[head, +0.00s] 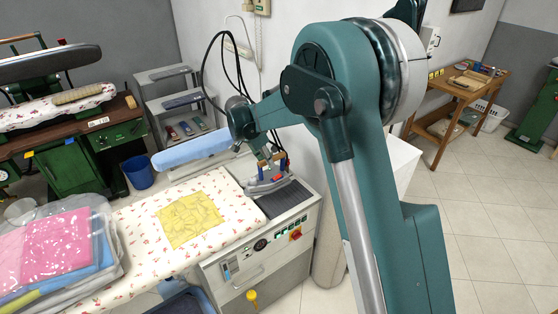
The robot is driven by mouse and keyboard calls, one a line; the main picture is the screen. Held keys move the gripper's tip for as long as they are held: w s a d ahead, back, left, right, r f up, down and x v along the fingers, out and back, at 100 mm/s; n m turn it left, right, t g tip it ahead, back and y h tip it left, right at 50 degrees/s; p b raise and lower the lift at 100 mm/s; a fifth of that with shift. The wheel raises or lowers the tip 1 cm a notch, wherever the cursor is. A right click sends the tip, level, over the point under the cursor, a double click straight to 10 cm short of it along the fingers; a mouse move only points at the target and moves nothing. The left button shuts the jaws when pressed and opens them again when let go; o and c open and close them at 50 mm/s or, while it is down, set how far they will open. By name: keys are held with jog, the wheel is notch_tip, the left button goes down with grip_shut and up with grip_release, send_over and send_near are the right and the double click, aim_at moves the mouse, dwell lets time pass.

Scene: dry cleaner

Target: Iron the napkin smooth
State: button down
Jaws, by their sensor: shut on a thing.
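The yellow napkin (190,219) lies flat but visibly creased on the floral-covered ironing board (135,222). The iron (266,185), grey with red and blue parts, is to the right of the napkin, by the dark ribbed rest (287,200) at the board's right end. My gripper (270,161) is above the iron and shut on its handle, which the fingers partly hide. I cannot tell whether the iron touches the rest or hangs just above it.
A pile of bagged folded cloths (55,250) covers the board's left end. A blue padded sleeve board (190,149) stands behind the napkin. A control panel (270,246) fronts the ironing table. Black cables (204,85) hang behind the iron. The board around the napkin is clear.

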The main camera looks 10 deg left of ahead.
jog(key=s+a+r+b, duration=0.1)
jog(key=s+a+r, duration=0.2)
jog(key=s+a, duration=1.2)
jog(key=a, duration=0.4)
jog(key=shift+s+a+r+b, duration=0.2)
jog(key=shift+s+a+b, duration=0.15)
jog(key=shift+s, duration=0.05)
